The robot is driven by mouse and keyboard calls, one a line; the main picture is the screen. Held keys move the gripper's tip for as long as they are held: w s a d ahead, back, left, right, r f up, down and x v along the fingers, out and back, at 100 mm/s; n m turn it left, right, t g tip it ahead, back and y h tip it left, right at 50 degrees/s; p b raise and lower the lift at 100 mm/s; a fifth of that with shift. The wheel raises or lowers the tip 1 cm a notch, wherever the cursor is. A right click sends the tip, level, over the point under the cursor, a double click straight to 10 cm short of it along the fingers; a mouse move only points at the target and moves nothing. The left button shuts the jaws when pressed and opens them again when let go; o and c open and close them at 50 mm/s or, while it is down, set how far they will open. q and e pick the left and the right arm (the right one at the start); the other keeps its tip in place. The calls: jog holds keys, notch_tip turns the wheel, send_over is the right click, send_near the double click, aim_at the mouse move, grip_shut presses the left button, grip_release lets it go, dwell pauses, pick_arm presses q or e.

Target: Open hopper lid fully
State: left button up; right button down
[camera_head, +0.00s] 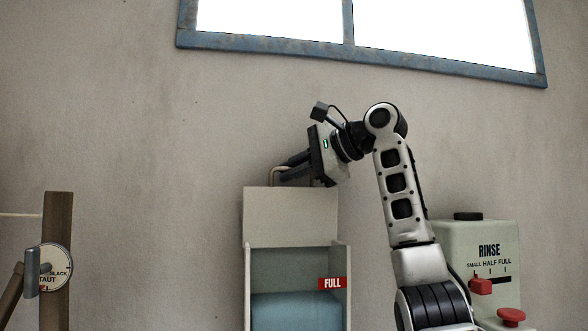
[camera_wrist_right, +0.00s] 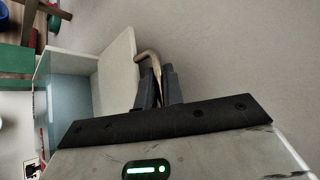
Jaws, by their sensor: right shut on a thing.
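The hopper (camera_head: 347,285) is a pale box below the middle of the head view, with a blue-grey inside. Its flat beige lid (camera_head: 290,217) stands raised, about upright, above the opening; the wrist view shows the lid (camera_wrist_right: 118,75) too. A bent, tan metal handle (camera_wrist_right: 147,54) sticks out past the lid's edge. My right gripper (camera_head: 284,172) reaches in from the right above the lid's top edge. In the right wrist view its fingers (camera_wrist_right: 159,82) are shut on the handle. My left gripper is not in view.
A red FULL label (camera_head: 332,283) sits inside the hopper. At right stands a pale green RINSE box (camera_head: 485,236) with a red lever and red knob. At left is a wooden post (camera_head: 56,220) with a SLACK/TAUT dial. The plain wall (camera_head: 130,130) is close behind.

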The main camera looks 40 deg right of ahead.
jog(key=c, duration=1.5)
grip_release()
jog(key=shift+w+f, duration=0.1)
jog(key=shift+f, duration=0.05)
jog(key=b+v, duration=0.1)
jog(key=v, duration=1.5)
jog(key=shift+c, duration=0.4)
